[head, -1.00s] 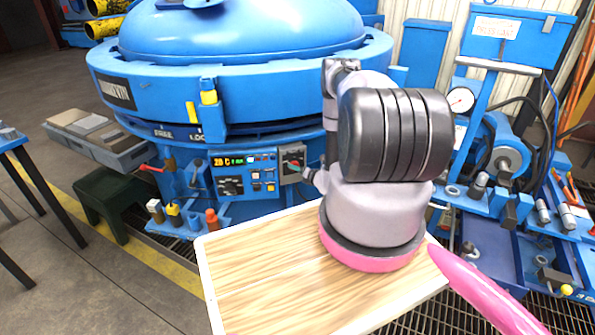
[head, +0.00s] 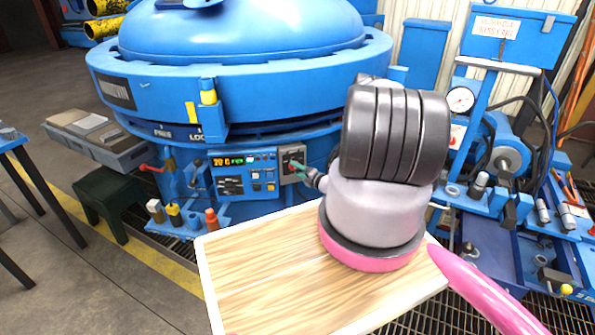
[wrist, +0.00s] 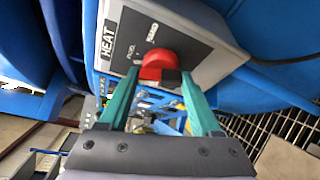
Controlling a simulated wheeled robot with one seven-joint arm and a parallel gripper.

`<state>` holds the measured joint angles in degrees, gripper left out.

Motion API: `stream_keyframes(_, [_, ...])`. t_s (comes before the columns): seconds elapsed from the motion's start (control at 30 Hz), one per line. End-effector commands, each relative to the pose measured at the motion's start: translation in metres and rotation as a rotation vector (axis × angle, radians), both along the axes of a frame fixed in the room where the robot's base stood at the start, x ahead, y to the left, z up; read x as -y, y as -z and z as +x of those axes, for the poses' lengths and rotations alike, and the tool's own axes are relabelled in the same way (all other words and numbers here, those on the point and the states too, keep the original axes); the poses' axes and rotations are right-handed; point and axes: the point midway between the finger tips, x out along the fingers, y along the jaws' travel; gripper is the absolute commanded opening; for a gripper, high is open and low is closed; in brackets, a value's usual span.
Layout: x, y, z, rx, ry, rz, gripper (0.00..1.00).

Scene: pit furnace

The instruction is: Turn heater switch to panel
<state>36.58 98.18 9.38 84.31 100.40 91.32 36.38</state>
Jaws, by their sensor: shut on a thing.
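The heater switch is a red rotary knob (wrist: 158,66) on a grey box (wrist: 205,40) with a black "HEAT" label, large in the wrist view. Small position labels stand on the dark plate beside the knob; they are too blurred to read surely. My gripper (wrist: 160,77) has its teal fingers on both sides of the knob, shut on it. The fingers partly hide the knob's sides, and I cannot tell exactly which label it points to. In the head view the switch box (head: 292,155) is at the right of the control panel, with my gripper (head: 297,167) at its front.
The blue control panel (head: 244,175) with a lit display is left of the switch box, under the large blue furnace (head: 240,65). A cable (wrist: 285,58) leaves the box in the wrist view. A blue bench (head: 470,200) with fittings stands at right.

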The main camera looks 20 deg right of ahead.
Motion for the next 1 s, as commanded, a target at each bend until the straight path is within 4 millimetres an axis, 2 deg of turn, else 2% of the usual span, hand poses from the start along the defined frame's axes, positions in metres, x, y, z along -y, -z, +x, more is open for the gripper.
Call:
stream_keyframes(0.2, [0.0009, 0.0023, -0.0012, 0.014, 0.002, 0.165, 0.09])
stream_keyframes(0.5, [0.0002, 0.0031, -0.0012, 0.025, 0.001, 0.308, 0.09])
stream_keyframes(1.0, [0.0004, 0.003, -0.0011, 0.029, 0.001, 0.352, 0.09])
